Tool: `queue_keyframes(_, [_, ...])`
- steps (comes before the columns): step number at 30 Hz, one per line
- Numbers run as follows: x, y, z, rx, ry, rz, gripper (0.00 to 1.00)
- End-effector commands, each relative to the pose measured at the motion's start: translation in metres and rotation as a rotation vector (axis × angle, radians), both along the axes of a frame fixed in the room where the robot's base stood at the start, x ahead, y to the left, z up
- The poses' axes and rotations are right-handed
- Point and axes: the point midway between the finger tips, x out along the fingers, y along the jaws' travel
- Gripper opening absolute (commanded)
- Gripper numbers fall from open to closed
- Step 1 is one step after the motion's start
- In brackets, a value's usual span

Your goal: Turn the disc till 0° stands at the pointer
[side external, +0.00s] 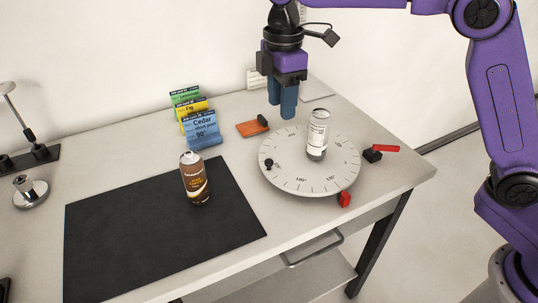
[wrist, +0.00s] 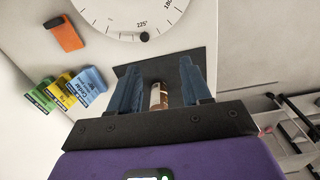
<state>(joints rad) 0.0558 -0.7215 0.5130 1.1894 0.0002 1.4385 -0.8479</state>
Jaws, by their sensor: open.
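The pale round disc (side external: 285,180) lies on the table, with degree marks round its rim. It also shows at the top of the wrist view (wrist: 105,15). A small black knob (side external: 268,164) stands on the disc near its rim, beside the 225° label in the wrist view. A red pointer (side external: 344,199) sits at the disc's front right edge, nearest the 135° label as far as I can tell. The 0° mark cannot be made out. A white can (side external: 317,135) stands on the disc. My gripper (side external: 281,113) is open and empty, above and behind the disc.
A black block with a red lever (side external: 384,149) is right of the disc. An orange block (side external: 252,128) lies behind left. Several label cards (side external: 200,130) stand at the back. A brown can (side external: 195,180) stands on the black mat (side external: 120,230). A lamp stand is far left.

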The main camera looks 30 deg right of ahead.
Motion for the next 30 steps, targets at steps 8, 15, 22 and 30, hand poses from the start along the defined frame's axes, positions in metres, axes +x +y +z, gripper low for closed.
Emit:
queue_keyframes(8, [0.037,0.009,-0.002,-0.001,0.001,0.055,0.48])
queue_keyframes(15, [0.038,0.008,-0.019,-0.003,0.003,0.059,0.48])
queue_keyframes(22, [0.038,0.007,-0.060,-0.004,0.004,0.057,0.48])
queue_keyframes(30, [0.038,0.007,-0.111,-0.003,0.003,0.056,0.48])
